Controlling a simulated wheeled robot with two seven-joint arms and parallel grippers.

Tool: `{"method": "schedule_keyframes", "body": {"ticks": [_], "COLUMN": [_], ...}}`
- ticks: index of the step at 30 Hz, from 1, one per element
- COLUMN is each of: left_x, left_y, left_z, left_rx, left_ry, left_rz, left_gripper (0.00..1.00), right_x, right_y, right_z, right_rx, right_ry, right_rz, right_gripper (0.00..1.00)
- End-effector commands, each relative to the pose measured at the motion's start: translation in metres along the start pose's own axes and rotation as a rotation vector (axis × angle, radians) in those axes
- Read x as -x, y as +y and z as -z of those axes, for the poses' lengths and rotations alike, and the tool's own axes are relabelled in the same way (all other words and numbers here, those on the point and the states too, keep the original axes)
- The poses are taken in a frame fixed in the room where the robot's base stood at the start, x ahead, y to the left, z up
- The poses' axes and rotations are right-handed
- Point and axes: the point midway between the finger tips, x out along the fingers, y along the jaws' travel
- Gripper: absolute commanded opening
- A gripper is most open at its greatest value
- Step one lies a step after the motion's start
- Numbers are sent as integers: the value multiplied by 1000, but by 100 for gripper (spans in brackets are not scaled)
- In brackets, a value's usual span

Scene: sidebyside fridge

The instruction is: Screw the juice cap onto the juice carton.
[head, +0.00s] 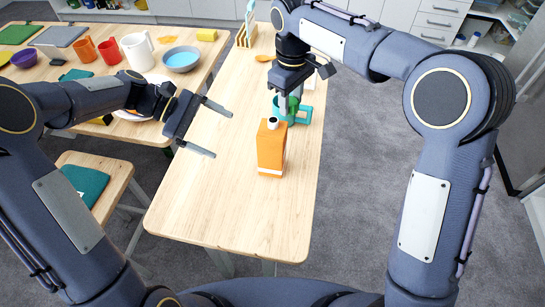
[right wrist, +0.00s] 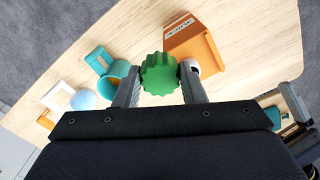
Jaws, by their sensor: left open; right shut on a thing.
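The orange juice carton (head: 271,150) stands upright on the light wooden table, with a white spout (head: 272,123) on its top. My right gripper (head: 289,107) is shut on the green ridged juice cap (right wrist: 160,73), held above the table behind and slightly right of the spout. In the right wrist view, the cap sits between both fingertips, apart from the carton (right wrist: 205,50). The spout (right wrist: 193,66) there is partly hidden by the right-hand finger. My left gripper (head: 210,128) is open and empty, left of the carton above the table's left edge.
A teal mug (head: 305,116) stands close behind the carton, under my right gripper. Another table at left holds a blue bowl (head: 182,59), a white pitcher (head: 138,52) and cups. The table's front is clear.

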Motion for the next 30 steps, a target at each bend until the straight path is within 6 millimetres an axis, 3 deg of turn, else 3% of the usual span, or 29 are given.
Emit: {"method": "schedule_keyframes", "body": {"ticks": [1, 6, 12, 30], "left_x": [-13, -39, -58, -70], "left_y": [6, 22, 31, 33], "left_z": [18, 53, 76, 78], "left_rx": [52, 196, 291, 313], "left_ry": [-42, -157, -237, -256], "left_rz": [3, 2, 5, 8], "left_gripper": [90, 90, 90, 90], "right_x": [4, 24, 39, 43], "right_y": [-6, -22, -34, -37], "right_z": [6, 16, 20, 21], "right_rx": [38, 148, 224, 241], "right_ry": [5, 6, 8, 7], "right_rz": [1, 11, 19, 22], "right_gripper": [24, 24, 24, 24]}}
